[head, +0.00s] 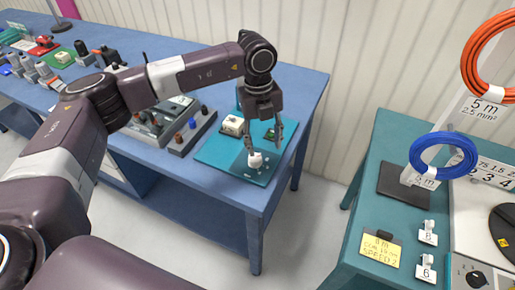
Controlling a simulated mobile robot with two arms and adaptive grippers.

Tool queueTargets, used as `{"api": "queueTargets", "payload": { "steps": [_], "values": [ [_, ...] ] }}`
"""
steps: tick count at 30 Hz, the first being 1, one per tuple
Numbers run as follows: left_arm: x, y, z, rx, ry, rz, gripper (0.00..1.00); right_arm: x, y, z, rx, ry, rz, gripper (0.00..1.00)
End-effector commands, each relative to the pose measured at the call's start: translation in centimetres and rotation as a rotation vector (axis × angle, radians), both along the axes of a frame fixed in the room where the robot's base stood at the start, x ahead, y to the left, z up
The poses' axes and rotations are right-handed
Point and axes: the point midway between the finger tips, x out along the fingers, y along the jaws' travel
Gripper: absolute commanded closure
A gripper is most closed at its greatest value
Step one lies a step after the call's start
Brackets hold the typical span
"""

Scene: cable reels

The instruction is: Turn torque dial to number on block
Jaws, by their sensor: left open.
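A teal mat (215,158) lies on the right end of the blue table. A small white rounded piece (255,161) stands on it, possibly the torque dial; no number on it is legible. A pale block (232,125) stands further back on the mat; I cannot read its face. My left gripper (264,148) points down over the mat, open, with its fingertips just above or around the white piece. I cannot tell whether they touch it. My right gripper is not in view.
A grey tray with coloured knobs (180,137) is left of the mat. Across a floor gap, a green table (350,240) carries a yellow note (380,250), white pieces marked 8 (428,237) and 6 (426,272), a blue cable coil (443,142) and a black dial (477,279).

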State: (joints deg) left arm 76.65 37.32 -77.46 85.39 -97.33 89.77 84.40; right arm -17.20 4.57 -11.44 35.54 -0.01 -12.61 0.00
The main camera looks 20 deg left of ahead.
Motion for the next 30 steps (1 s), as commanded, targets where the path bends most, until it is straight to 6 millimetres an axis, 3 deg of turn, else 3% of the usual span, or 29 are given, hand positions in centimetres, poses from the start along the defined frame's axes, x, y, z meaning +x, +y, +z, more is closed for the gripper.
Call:
{"api": "queueTargets", "payload": {
  "steps": [2,5,19,30],
  "values": [
    [0.4,2.2,0.6,0.064,-0.002,0.036,0.54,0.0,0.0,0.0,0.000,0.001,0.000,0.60],
    [0.4,3.2,0.5,0.095,0.002,0.053,0.54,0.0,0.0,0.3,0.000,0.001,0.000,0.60],
    [0.4,3.0,-6.0,0.091,0.003,0.050,0.54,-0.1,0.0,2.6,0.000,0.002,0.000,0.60],
    [0.4,3.0,-7.0,0.089,0.000,0.048,0.54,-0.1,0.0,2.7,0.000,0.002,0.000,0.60]
  ]
}}
